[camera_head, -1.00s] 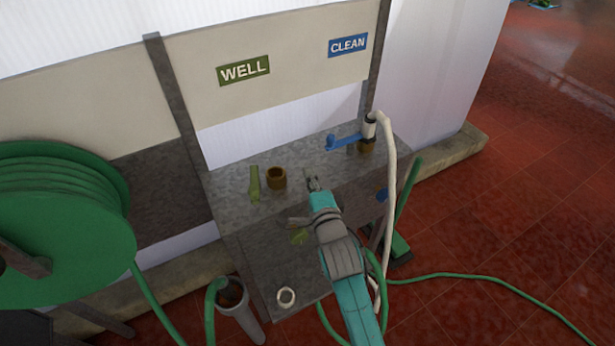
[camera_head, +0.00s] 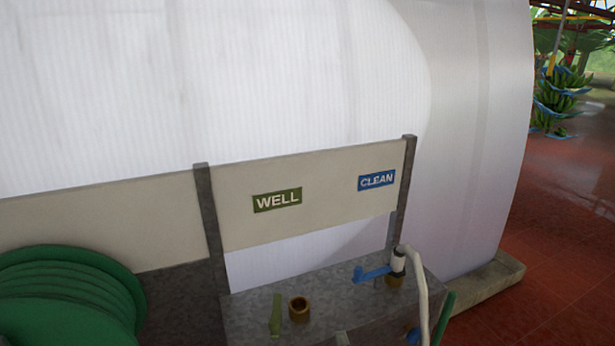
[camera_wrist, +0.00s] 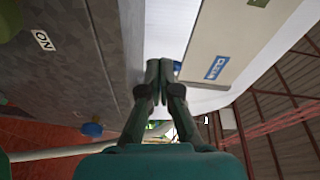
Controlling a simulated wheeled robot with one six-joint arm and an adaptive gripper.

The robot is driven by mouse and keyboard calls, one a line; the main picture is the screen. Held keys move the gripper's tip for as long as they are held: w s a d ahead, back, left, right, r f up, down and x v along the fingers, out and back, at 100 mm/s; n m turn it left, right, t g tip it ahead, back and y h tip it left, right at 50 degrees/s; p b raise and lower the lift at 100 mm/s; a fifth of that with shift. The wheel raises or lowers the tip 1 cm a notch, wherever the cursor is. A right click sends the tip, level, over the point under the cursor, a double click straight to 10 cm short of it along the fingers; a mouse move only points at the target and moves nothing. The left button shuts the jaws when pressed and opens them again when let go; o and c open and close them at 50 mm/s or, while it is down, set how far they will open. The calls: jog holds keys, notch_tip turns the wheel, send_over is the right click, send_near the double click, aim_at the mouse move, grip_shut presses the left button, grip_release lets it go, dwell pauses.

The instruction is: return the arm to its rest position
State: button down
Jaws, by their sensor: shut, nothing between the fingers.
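My gripper (camera_wrist: 160,72) shows in the wrist view with its two dark green fingers together and nothing between them. It is clear of the grey metal stand and the sign board around it. In the head view only a small grey tip, likely my gripper's, shows at the bottom edge. The rest of my arm is out of that view.
The grey stand (camera_head: 250,320) carries a green lever (camera_head: 275,315), a brass fitting (camera_head: 299,309) and a blue-handled tap (camera_head: 372,273) with a white hose (camera_head: 420,285). A green hose reel (camera_head: 65,300) stands left. The WELL (camera_head: 277,201) and CLEAN (camera_head: 377,180) signs hang behind.

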jog(key=s+d+f+n, duration=0.2)
jog(key=s+f, duration=0.1)
jog(key=s, duration=0.4)
jog(key=s+d+f+n+g, duration=0.1)
jog(key=s+d+f+n, duration=0.15)
jog(key=s, duration=0.45)
jog(key=s+d+f+n, duration=0.2)
jog(key=s, duration=0.6)
jog(key=s+d+r+n+h, duration=0.1)
jog(key=s+n, duration=0.3)
jog(key=s, duration=0.7)
jog(key=s+d+r+n+g+h, duration=0.1)
jog(key=s+r+n, duration=0.3)
jog(key=s, duration=0.6)
jog(key=shift+s+d+r+g, duration=0.25)
jog(key=shift+s+d+g, duration=0.1)
jog(key=shift+d, duration=0.55)
